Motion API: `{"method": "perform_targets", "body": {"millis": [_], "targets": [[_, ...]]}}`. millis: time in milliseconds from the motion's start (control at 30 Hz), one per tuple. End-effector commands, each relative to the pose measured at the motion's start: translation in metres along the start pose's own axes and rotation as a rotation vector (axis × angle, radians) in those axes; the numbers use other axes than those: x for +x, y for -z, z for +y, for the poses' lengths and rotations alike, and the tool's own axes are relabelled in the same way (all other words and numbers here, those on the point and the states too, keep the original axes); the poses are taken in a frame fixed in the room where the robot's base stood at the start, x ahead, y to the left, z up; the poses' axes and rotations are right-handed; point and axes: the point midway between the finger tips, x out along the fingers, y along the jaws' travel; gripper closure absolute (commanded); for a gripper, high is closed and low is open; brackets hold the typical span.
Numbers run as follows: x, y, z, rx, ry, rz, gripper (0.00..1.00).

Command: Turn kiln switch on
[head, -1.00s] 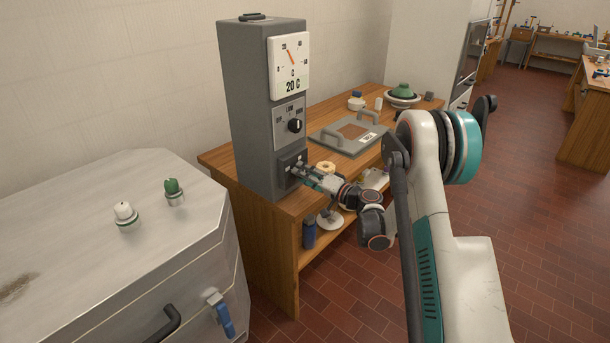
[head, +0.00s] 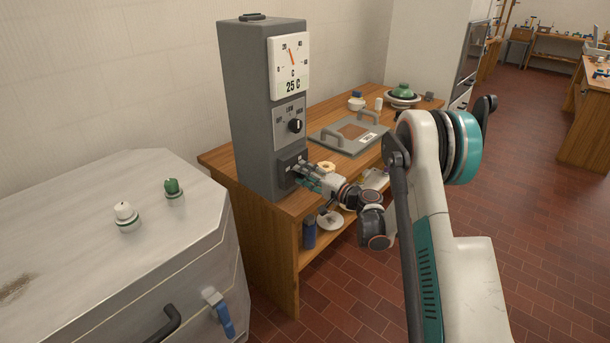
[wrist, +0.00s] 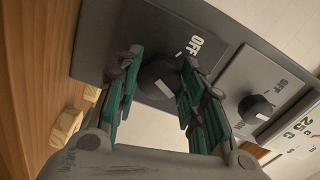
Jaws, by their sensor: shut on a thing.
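The kiln switch (wrist: 158,78) is a round black knob on a dark plate (wrist: 130,35), low on the grey control tower (head: 250,110). In the wrist view a white line shows on the knob's lower right, and an OFF label stands to its upper right. My gripper (wrist: 156,82) has its teal fingers on either side of the knob, shut on it. In the head view my gripper (head: 298,172) reaches the lower plate from the right and hides the knob. The tower's display (head: 290,66) reads 25 C.
A second black knob (head: 295,126) sits above on the tower; it also shows in the wrist view (wrist: 256,108). A grey handled plate (head: 348,136) and a green-topped pot (head: 402,95) stand on the wooden bench (head: 222,158). A metal chest (head: 75,225) is at front left.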

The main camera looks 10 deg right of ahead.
Motion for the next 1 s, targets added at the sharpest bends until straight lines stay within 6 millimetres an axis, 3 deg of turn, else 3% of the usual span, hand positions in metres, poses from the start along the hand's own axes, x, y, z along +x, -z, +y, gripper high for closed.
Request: {"method": "perform_targets", "body": {"millis": [100, 133, 200, 233, 667, 1000], "targets": [[0.000, 0.001, 0.001, 0.000, -0.001, 0.002, 0.87], [0.000, 0.001, 0.001, 0.000, -0.001, 0.002, 0.61], [0.000, 0.001, 0.001, 0.000, -0.001, 0.002, 0.45], [0.000, 0.001, 0.000, 0.000, 0.000, 0.001, 0.43], [-0.007, 0.001, 0.000, -0.001, 0.000, 0.001, 0.43], [-0.070, 0.002, 0.001, 0.000, -0.001, 0.005, 0.43]]}}
